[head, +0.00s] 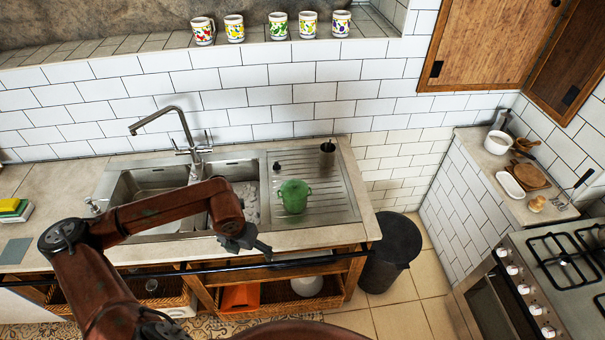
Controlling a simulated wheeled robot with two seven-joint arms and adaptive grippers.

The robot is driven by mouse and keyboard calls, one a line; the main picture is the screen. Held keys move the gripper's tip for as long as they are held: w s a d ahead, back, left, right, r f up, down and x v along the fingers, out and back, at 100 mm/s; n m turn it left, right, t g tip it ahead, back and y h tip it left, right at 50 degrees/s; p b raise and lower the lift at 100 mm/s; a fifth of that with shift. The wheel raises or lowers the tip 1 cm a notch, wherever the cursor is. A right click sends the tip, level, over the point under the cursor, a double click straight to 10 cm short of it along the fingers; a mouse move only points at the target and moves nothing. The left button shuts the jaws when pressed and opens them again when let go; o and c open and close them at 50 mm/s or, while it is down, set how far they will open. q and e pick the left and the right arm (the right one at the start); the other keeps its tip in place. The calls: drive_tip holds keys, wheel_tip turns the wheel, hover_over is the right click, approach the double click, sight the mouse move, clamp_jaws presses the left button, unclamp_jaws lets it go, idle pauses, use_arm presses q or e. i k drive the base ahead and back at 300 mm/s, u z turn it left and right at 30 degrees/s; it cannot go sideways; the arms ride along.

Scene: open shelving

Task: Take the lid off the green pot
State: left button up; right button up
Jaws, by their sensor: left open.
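The green pot (294,203) stands upright on the ribbed steel drainboard to the right of the sink. Its green lid (294,187) sits on top of it; the pot and lid are small in this view. My left gripper (262,249) is open and empty, in front of the counter's front edge, to the lower left of the pot and apart from it. My right gripper is not in view.
A dark cup (327,152) stands at the drainboard's back right corner, and a small dark stopper (277,167) lies behind the pot. A double sink (150,185) is at the left. A rail (310,260) runs along the counter front. Several mugs (278,26) stand on the ledge above.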

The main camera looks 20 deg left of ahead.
sight(294, 189)
drive_tip(key=i, duration=1.15)
